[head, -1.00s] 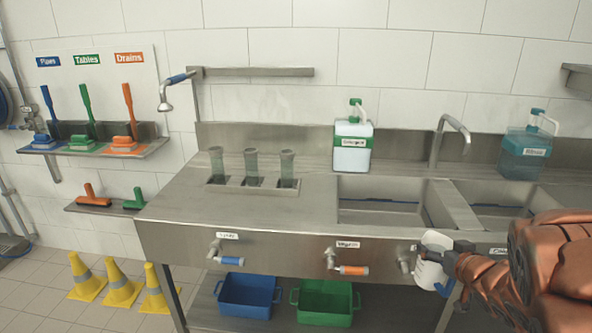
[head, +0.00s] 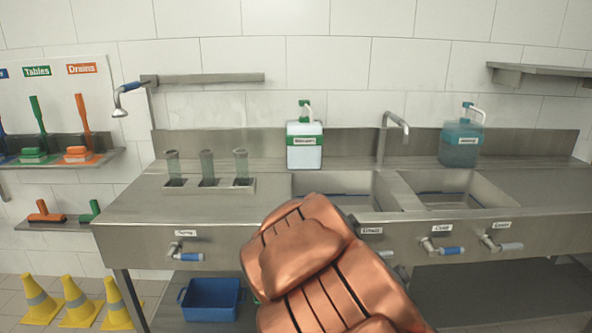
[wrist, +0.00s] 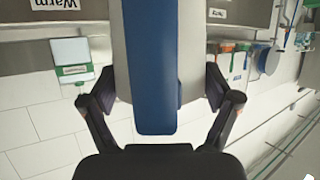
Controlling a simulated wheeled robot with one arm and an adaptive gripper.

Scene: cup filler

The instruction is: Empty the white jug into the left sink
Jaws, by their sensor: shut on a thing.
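My gripper (wrist: 160,88) is shut on the white jug (wrist: 190,50), with the jug's blue handle (wrist: 157,75) between its fingers in the wrist view. In the head view my copper arm covers the gripper and most or all of the jug, so its tilt and contents cannot be told there. My arm stands in front of the counter's front panel and hides part of that sink's front edge.
The right sink (head: 485,187) lies beside it. A faucet (head: 382,140) stands behind the basins, with a white-and-green dispenser (head: 304,148) and a teal dispenser (head: 460,143). Taps (head: 440,250) stick out of the front panel. A blue crate (head: 211,299) sits below.

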